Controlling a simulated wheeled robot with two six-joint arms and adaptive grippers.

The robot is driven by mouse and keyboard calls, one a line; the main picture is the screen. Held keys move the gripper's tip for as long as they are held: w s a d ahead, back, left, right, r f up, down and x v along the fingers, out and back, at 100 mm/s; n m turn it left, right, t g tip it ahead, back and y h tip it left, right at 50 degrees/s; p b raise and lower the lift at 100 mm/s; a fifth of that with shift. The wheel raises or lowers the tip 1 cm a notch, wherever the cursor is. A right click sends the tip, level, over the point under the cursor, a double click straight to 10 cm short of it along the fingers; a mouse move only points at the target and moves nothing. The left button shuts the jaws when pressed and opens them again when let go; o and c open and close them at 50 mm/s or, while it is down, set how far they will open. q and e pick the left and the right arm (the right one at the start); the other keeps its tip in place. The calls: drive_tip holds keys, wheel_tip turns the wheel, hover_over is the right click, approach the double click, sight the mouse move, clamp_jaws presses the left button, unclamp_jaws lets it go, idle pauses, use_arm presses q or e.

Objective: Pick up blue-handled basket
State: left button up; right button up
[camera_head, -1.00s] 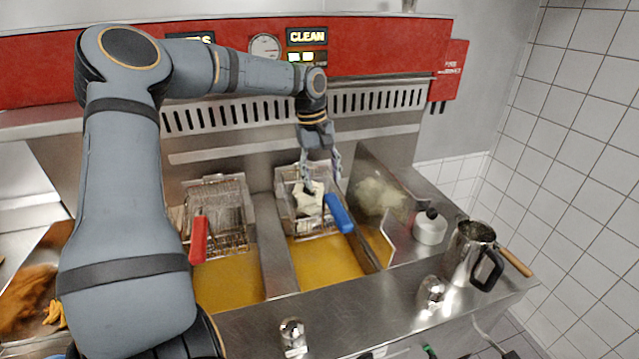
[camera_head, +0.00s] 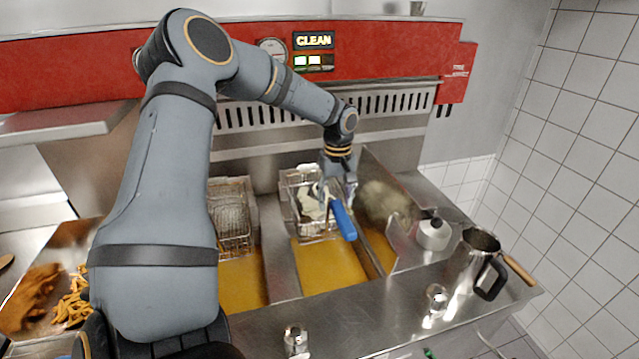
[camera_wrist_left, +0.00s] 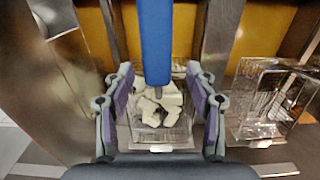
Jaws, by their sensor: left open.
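The blue-handled basket (camera_head: 293,207) is a wire fryer basket hanging over the middle vat of yellow oil, with whitish pieces in it. Its blue handle (camera_head: 342,219) points toward the front. My left gripper (camera_head: 337,188) is open, with its fingers down at the rear end of this handle. In the left wrist view, the blue handle (camera_wrist_left: 156,40) runs between the spread fingers of the gripper (camera_wrist_left: 159,74), with a gap on each side. The basket's whitish pieces (camera_wrist_left: 160,108) show below the handle end there. My right gripper is not in view.
A second wire basket (camera_head: 231,215) hangs at the left vat, partly behind my arm. The steel counter front (camera_head: 370,310) is mostly clear.

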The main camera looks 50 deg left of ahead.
sight(336, 202)
use_arm(q)
drive_tip(key=f, duration=0.3)
drive_tip(key=shift+w+a+f+p, duration=0.1)
drive_tip(key=shift+w+a+p, duration=0.05)
drive_tip(key=shift+w+p, duration=0.2)
drive_tip(key=shift+s, duration=0.2)
drive_tip(key=c, duration=0.4)
clamp_jaws()
drive_tip(key=shift+w, duration=0.1)
